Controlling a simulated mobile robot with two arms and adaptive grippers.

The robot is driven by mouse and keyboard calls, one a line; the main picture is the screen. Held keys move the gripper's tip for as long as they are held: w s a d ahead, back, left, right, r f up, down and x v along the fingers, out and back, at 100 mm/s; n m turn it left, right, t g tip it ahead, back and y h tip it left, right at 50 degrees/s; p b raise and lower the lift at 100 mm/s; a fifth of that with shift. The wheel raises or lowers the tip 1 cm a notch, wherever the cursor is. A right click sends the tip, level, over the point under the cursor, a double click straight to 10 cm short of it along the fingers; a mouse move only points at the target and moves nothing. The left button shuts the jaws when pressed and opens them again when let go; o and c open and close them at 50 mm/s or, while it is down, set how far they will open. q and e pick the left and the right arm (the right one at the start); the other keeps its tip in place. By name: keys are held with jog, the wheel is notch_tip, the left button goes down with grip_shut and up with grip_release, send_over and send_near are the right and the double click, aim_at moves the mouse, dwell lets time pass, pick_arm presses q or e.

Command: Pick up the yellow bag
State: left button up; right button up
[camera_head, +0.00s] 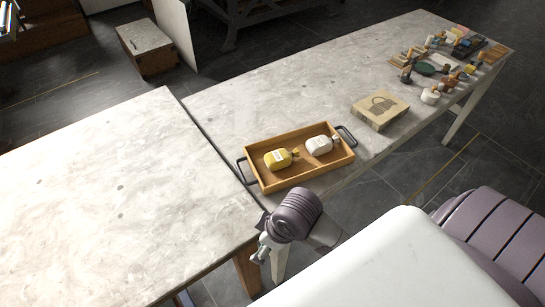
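The yellow bag (276,160) is small, with a pale label on its side and a gathered neck pointing right. It lies in the left half of a wooden tray (268,183) with dark handles, on the stone-topped table. A similar white bag (318,146) lies to its right in the same tray.
A cardboard-coloured box (380,110) stands right of the tray. Several small tools and jars crowd the table's far right end. Another stone-topped table (110,200) adjoins on the left, its top clear. A small chest (146,47) stands on the floor behind.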

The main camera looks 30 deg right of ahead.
jog(key=w+n, duration=0.1)
jog(key=w, duration=0.1)
jog(key=w+r+n, duration=0.1)
jog(key=w+n, duration=0.1)
jog(key=w, duration=0.1)
jog(key=w+n+g, duration=0.1)
jog(key=w+n, duration=0.1)
jog(key=shift+w+d+r, duration=0.15)
jog(key=shift+r, duration=0.2)
jog(key=w+d+r+n, duration=0.3)
jog(key=w+d, duration=0.1)
jog(key=w, duration=0.1)
notch_tip(320, 180, up, 10)
jog(key=n+g+h, duration=0.2)
send_over(279, 155)
notch_tip(279, 155, down, 8)
jog(key=shift+a+r, duration=0.1)
jog(key=shift+r, duration=0.1)
jog(key=shift+f+p, duration=0.5)
jog(key=shift+f, duration=2.25)
jog(key=shift+c, duration=0.2)
